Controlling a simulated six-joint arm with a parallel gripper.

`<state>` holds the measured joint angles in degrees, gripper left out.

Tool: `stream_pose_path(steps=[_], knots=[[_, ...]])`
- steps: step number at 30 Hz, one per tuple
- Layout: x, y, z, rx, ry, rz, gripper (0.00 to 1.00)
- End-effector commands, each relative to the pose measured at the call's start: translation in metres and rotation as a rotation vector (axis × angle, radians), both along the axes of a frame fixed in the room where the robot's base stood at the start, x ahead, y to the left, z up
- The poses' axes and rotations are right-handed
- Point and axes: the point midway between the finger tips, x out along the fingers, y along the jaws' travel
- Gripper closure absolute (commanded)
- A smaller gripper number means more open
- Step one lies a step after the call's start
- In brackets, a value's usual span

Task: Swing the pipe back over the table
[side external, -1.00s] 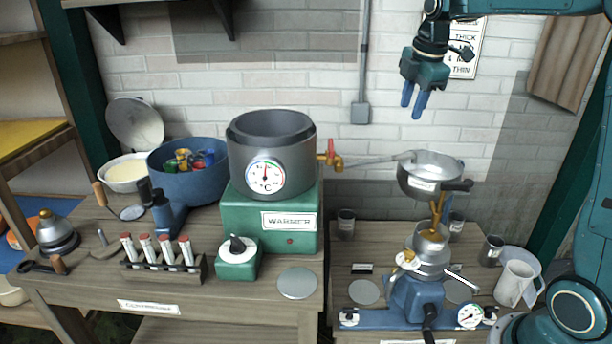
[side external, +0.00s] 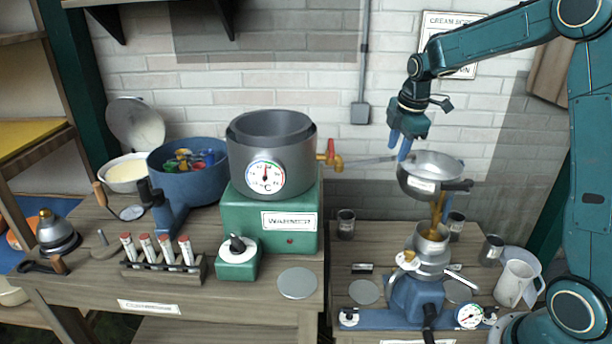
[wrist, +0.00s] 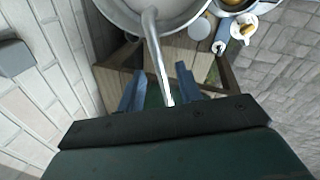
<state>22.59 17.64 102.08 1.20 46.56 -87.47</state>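The pipe (side external: 370,161) is a thin grey tube running right from the brass tap (side external: 333,162) on the grey pot. Its far end reaches the rim of the metal bowl (side external: 438,163). My gripper (side external: 398,149) points down at the pipe near the bowl's left rim. In the wrist view, its two blue fingers (wrist: 160,74) stand apart, one on each side of the pipe (wrist: 160,60), with gaps visible. The pipe's bent end shows over the bowl (wrist: 190,15) there. Whether the fingertips reach below the pipe is unclear.
The grey pot (side external: 270,160) with a dial sits on the green warmer (side external: 270,222) on the left table. Amber liquid (side external: 438,210) runs below the bowl into the separator (side external: 429,255). A wall box (side external: 360,113) and the brick wall lie behind. A white jug (side external: 514,284) stands at right.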

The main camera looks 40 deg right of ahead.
Motion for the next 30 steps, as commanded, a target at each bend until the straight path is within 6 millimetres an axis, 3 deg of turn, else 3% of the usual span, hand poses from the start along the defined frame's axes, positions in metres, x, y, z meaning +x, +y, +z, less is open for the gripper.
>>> stream_pose_path(steps=[6, 16, 21, 30], knots=[[0.003, -0.002, -0.014, 0.000, 0.000, 0.000, 0.65], [0.003, -0.002, -0.016, 0.000, 0.000, 0.000, 0.65], [0.003, -0.002, -0.016, 0.000, 0.000, 0.000, 0.98], [0.003, -0.001, -0.015, 0.001, 0.000, -0.003, 1.00]])
